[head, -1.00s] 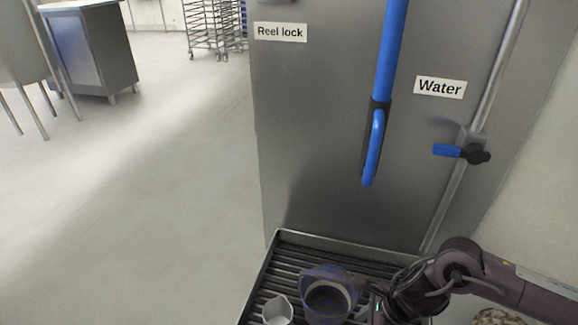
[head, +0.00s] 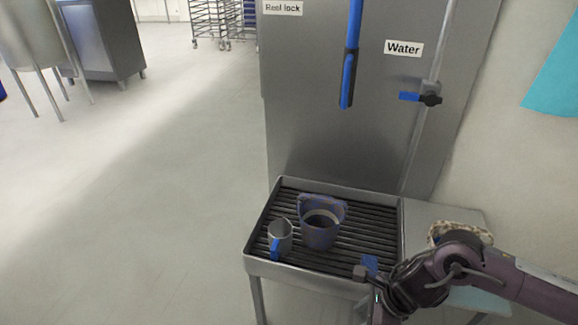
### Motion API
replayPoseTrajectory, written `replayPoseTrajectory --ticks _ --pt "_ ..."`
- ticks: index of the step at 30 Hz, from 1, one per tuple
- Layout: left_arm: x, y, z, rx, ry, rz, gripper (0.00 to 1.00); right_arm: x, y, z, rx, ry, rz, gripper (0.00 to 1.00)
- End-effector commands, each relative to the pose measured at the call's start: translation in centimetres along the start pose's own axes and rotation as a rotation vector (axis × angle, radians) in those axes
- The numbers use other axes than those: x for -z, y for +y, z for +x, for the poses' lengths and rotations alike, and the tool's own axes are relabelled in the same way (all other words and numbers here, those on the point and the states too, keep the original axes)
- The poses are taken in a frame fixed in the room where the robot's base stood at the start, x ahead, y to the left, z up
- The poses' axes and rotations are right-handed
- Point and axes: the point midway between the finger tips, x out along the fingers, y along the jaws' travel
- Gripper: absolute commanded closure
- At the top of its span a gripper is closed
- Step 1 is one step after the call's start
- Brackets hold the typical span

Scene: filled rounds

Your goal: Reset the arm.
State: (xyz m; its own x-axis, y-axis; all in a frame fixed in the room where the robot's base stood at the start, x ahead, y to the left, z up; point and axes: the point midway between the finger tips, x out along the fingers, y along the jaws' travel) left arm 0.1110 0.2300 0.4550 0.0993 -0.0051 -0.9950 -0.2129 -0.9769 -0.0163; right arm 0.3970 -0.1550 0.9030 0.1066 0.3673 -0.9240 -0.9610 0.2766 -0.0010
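My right arm comes in from the right. Its gripper (head: 366,285) is low in the head view, in front of the near right edge of the slatted drain table (head: 258,265). Its fingers are partly hidden, so I cannot tell whether they are open or shut. A blue-grey bucket (head: 318,234) stands upright on the slats, apart from the gripper. A grey jug (head: 281,238) with a blue handle stands to its left. My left gripper is not in view.
A steel panel behind the drain table carries a blue spray handle (head: 349,75) and a blue-lever water valve (head: 418,97). A patterned bowl-like thing (head: 460,232) sits on a side shelf (head: 485,222), partly behind my arm. Open floor (head: 130,210) lies to the left.

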Motion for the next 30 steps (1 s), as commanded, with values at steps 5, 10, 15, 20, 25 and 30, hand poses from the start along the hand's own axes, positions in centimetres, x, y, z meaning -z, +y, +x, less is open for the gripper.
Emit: replayPoseTrajectory --ticks 5,10,15,20,25,30 --pt "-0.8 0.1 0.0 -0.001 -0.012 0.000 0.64 -1.0 -1.0 1.1 0.006 -0.042 0.116 0.60" --pt "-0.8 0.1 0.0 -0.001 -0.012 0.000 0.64 -2.5 -2.6 2.6 0.012 -0.107 0.304 0.60" --pt "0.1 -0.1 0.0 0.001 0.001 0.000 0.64 -3.9 -4.9 4.9 0.007 -0.196 0.587 0.60" --pt "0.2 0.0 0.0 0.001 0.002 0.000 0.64 -4.5 -7.7 8.1 -0.015 -0.306 0.980 0.60" --pt "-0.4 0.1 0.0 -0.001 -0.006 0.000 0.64 -2.1 -10.4 14.1 -0.071 -0.441 1.633 0.60" --pt "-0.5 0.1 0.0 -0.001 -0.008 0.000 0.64 6.9 -8.8 22.6 -0.103 -0.544 2.485 0.60"
